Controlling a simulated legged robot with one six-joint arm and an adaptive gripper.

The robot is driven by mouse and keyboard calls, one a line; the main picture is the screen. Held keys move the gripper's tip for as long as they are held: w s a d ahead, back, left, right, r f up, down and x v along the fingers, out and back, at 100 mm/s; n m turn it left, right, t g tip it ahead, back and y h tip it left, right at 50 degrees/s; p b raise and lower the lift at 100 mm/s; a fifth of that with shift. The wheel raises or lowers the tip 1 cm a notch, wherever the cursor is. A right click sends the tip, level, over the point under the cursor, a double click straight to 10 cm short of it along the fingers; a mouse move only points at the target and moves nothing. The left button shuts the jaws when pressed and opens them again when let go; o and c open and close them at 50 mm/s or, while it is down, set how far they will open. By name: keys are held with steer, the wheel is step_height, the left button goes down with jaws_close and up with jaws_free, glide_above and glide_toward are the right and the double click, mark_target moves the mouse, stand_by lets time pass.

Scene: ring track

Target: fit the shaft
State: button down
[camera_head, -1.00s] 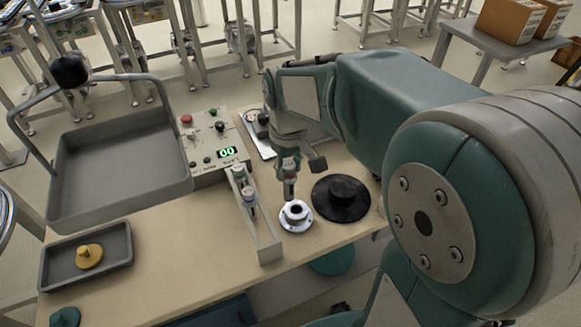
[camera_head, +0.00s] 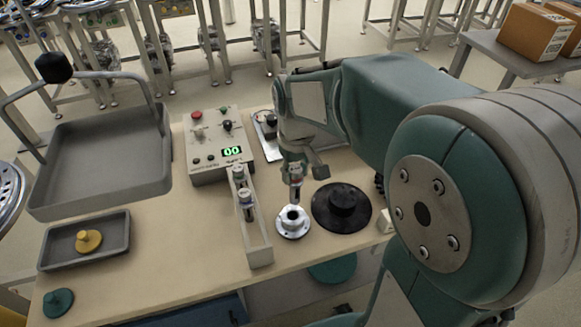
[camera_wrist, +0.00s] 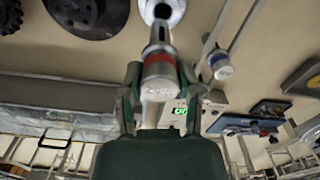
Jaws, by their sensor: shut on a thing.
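My gripper (camera_wrist: 160,82) is shut on a metal shaft (camera_wrist: 159,66) with a red band and a pale cap. The shaft also shows in the head view (camera_head: 296,180), upright and pointing down. A pale flanged hub (camera_head: 293,224) with a dark centre bore stands on the table just below it. The hub shows in part at the top of the wrist view (camera_wrist: 174,14). The shaft's lower end is close to the bore, and I cannot tell whether it touches or enters it. In the head view my arm partly hides the gripper.
A narrow rack (camera_head: 259,250) holding capped shafts stands left of the hub. A black round disc (camera_head: 342,219) lies right of it. A control box (camera_head: 208,175), a grey bin (camera_head: 100,150) and a small tray (camera_head: 58,262) with a yellow part (camera_head: 88,240) stand left.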

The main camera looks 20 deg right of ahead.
mark_target(293, 203)
steer(key=shift+d+f, duration=0.15)
steer(key=shift+f, duration=0.6)
steer(key=shift+a+f, duration=0.35)
steer(key=shift+f, duration=0.25)
steer(key=shift+a+f, duration=0.35)
steer(key=shift+f, duration=0.2)
steer(key=shift+d+f, duration=0.15)
steer(key=shift+d, duration=0.3)
steer(key=shift+a, duration=0.25)
steer(key=shift+d, duration=0.15)
steer(key=shift+f, duration=2.5)
steer(key=shift+c, duration=1.1)
jaws_free()
steer(key=shift+s, duration=0.1)
